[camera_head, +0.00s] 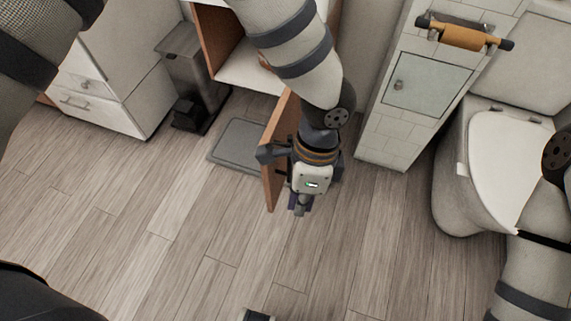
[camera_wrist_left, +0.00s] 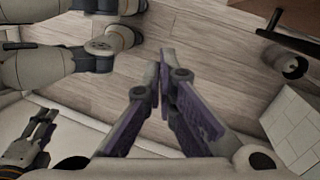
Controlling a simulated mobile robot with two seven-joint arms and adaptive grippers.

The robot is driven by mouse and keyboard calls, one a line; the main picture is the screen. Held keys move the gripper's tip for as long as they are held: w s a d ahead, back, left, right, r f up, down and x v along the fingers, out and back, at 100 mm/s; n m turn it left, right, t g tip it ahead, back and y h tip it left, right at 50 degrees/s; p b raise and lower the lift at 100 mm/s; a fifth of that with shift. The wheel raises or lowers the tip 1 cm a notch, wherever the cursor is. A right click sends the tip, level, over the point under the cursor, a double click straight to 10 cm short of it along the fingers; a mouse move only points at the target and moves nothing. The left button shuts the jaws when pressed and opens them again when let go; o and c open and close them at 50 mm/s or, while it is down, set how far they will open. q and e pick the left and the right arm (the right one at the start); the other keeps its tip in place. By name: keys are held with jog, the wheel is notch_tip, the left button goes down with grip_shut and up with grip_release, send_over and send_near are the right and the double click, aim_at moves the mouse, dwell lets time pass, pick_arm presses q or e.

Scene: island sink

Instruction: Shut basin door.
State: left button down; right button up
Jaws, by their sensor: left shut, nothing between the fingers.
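The basin door (camera_head: 274,165) is a brown panel standing open, swung out from the basin cabinet (camera_head: 237,72), whose white interior shows. My left gripper (camera_head: 299,208) points down just to the right of the door's outer part, in front of the cabinet. Its fingers (camera_wrist_left: 163,78) are together and empty in the left wrist view. A brown panel, seemingly the door (camera_wrist_left: 300,14), shows at that view's top right. Whether the gripper touches the door cannot be told. A second gripper, apparently my right one (camera_wrist_left: 40,138), shows small at the lower left of the wrist view.
A grey mat (camera_head: 232,146) lies on the floor behind the door. A pedal bin (camera_head: 193,82) and white drawers (camera_head: 102,103) stand to the left. A tiled stand with a small door (camera_head: 427,83) and a toilet (camera_head: 495,165) stand to the right.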

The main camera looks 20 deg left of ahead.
pick_arm(q)
jog(key=w+r+m+t+y, duration=0.2)
jog(key=w+r+m+t, duration=0.1)
jog(key=w+r, duration=0.5)
jog(key=a+f, duration=0.6)
jog(key=f, duration=0.3)
jog(key=shift+f, duration=0.35)
jog(key=shift+a, duration=0.15)
